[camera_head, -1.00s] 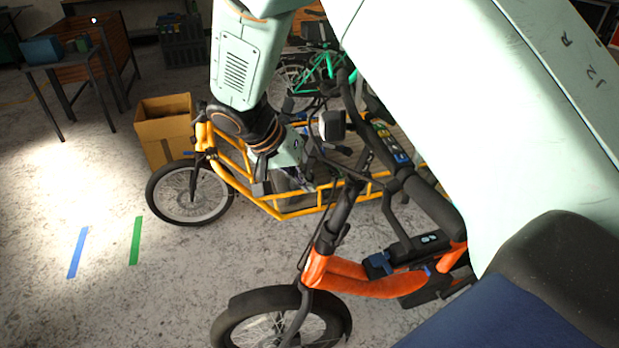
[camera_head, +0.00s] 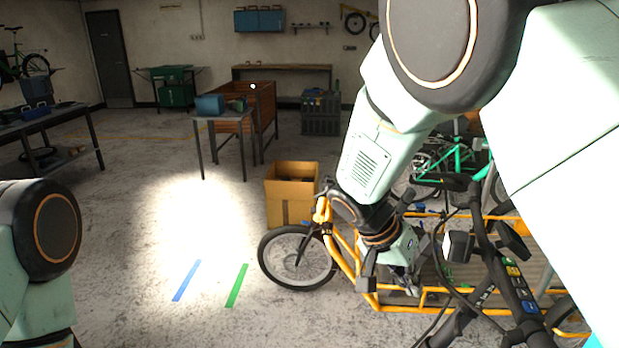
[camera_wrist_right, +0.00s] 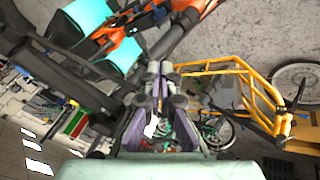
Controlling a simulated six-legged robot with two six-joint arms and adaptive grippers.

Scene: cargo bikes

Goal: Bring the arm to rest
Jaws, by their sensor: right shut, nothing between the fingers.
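My right arm comes in from the upper right in the head view. Its gripper (camera_head: 410,282) points down in front of the yellow cargo bike (camera_head: 372,296). In the right wrist view the fingers of the right gripper (camera_wrist_right: 160,75) are together with nothing between them. The yellow bike frame (camera_wrist_right: 235,70) shows to their right in that view, and orange bike parts (camera_wrist_right: 195,12) show above. Whether the gripper touches the bike cannot be told. Part of my left arm shows at the lower left edge of the head view; its gripper is out of frame.
A cardboard box (camera_head: 290,208) stands behind the yellow bike's front wheel (camera_head: 297,258). Dark handlebars (camera_head: 490,255) are close to my right arm. A green bike (camera_head: 455,158) stands farther back. Open floor with blue (camera_head: 186,281) and green (camera_head: 237,286) tape lies at left centre.

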